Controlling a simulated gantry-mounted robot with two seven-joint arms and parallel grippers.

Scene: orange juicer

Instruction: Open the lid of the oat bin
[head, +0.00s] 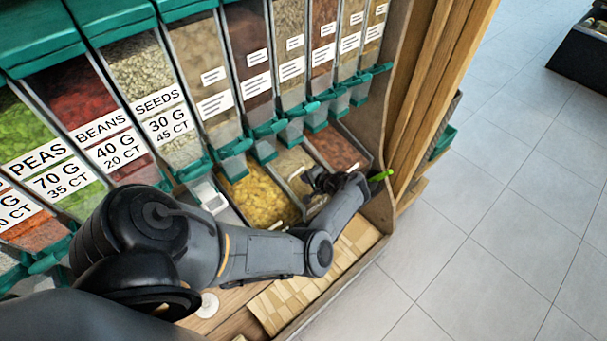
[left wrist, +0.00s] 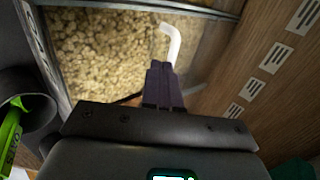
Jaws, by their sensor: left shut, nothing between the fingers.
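The bin of pale beige flakes, which look like oats (head: 290,163), is in the lower row, between a yellow-filled bin and a reddish one. The wrist view shows its flakes (left wrist: 105,45) large, behind what looks like a clear pane. I cannot tell whether the lid is closed. A white bent handle (left wrist: 172,42) stands just beyond my fingertips; I cannot tell whether they touch it. My left gripper (head: 318,182) is at the front of this bin, partly hidden by its own wrist. Its dark fingers (left wrist: 159,80) are shut and empty. My right gripper is not in view.
The yellow-filled bin (head: 262,197) is to the left and the reddish bin (head: 337,148) to the right. Tall dispensers with teal spouts (head: 268,128) hang above. A wooden side panel (head: 405,120) closes off the right. Tiled floor (head: 480,230) lies open beyond it.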

